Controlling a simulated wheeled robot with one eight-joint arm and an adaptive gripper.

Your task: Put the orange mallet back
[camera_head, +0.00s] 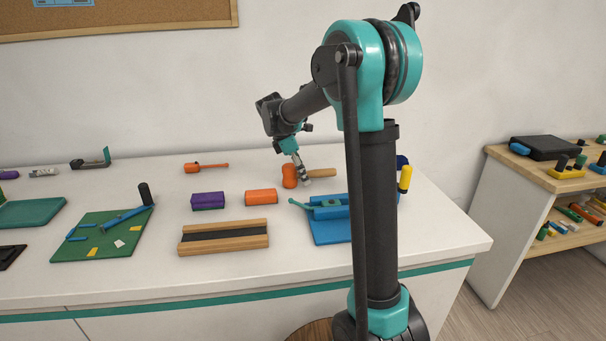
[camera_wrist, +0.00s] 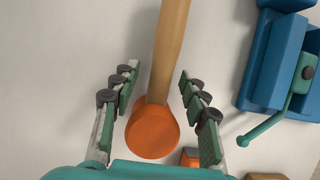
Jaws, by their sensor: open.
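The orange mallet lies on the white bench, with its orange head (camera_head: 289,176) to the left and its wooden handle (camera_head: 322,173) pointing right. My gripper (camera_head: 302,172) is over the mallet, near where head and handle meet. In the wrist view my gripper (camera_wrist: 158,75) is open, with one finger on each side of the mallet. The handle (camera_wrist: 168,50) runs up between the fingers and the head (camera_wrist: 152,132) is close to the palm. I see gaps between the fingers and the handle. No rack for the mallet can be made out.
A blue vise-like fixture (camera_head: 329,230) with a green lever stands just in front of the mallet, partly behind my arm. An orange block (camera_head: 261,197), a purple block (camera_head: 208,201) and a wooden channel (camera_head: 224,237) are to the left. A wooden shelf (camera_head: 545,179) stands at right.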

